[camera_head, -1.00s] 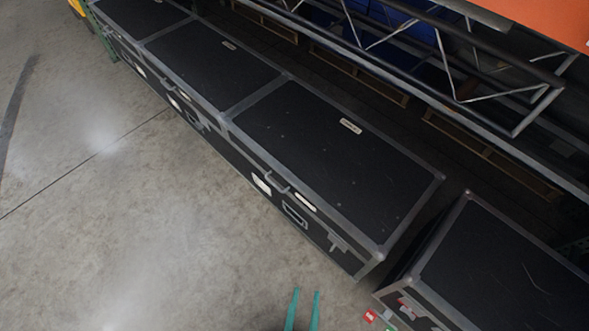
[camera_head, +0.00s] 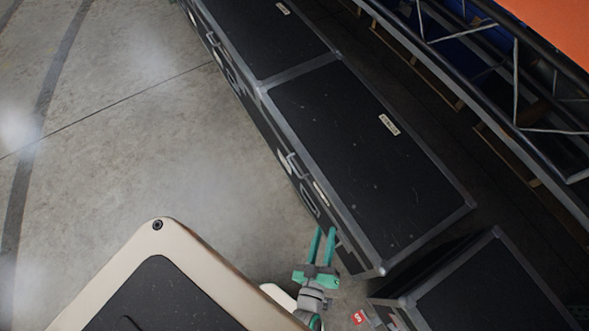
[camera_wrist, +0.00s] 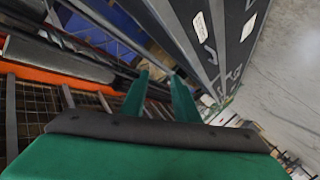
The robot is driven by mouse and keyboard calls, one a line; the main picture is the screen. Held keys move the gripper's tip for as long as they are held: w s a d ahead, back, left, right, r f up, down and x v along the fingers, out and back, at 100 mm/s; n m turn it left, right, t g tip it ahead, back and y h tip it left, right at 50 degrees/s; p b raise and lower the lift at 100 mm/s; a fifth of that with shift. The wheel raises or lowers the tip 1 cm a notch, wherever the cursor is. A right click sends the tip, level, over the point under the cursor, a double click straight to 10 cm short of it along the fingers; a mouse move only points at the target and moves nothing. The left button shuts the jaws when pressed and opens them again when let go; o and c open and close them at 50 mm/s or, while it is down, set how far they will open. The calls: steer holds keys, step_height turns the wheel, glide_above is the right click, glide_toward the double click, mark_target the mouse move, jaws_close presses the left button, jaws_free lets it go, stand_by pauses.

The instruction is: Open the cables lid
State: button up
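A row of long black cases with grey metal edges runs diagonally in the head view. The nearest full case in that row (camera_head: 360,150) has a shut lid with a small white label (camera_head: 389,125), too small to read. Its front carries a handle (camera_head: 292,162) and a pale label (camera_head: 320,192). I cannot tell which case is the cables one. My gripper (camera_head: 324,232) has two teal fingers, apart and with nothing between them, by the front of this case near its lower corner. The gripper also shows in the wrist view (camera_wrist: 161,78), with a case side (camera_wrist: 215,40) at right.
Another black case (camera_head: 490,285) stands at lower right, past a narrow gap. A metal truss (camera_head: 480,60) and racking lie behind the row. A small red-and-white item (camera_head: 358,317) is near the gap. Open concrete floor (camera_head: 150,150) lies left of the cases.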

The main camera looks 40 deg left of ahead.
steer(key=w+a+f+n+g+y, duration=0.2)
steer(key=w+a+f+n+y, duration=0.1)
steer(key=w+a+f+n, duration=0.4)
steer(key=n+g+y, duration=0.3)
glide_toward(295, 170)
steer(key=x, duration=1)
steer(key=shift+w+a+f, duration=0.1)
steer(key=shift+a+f, duration=0.1)
steer(key=shift+f, duration=0.15)
jaws_close()
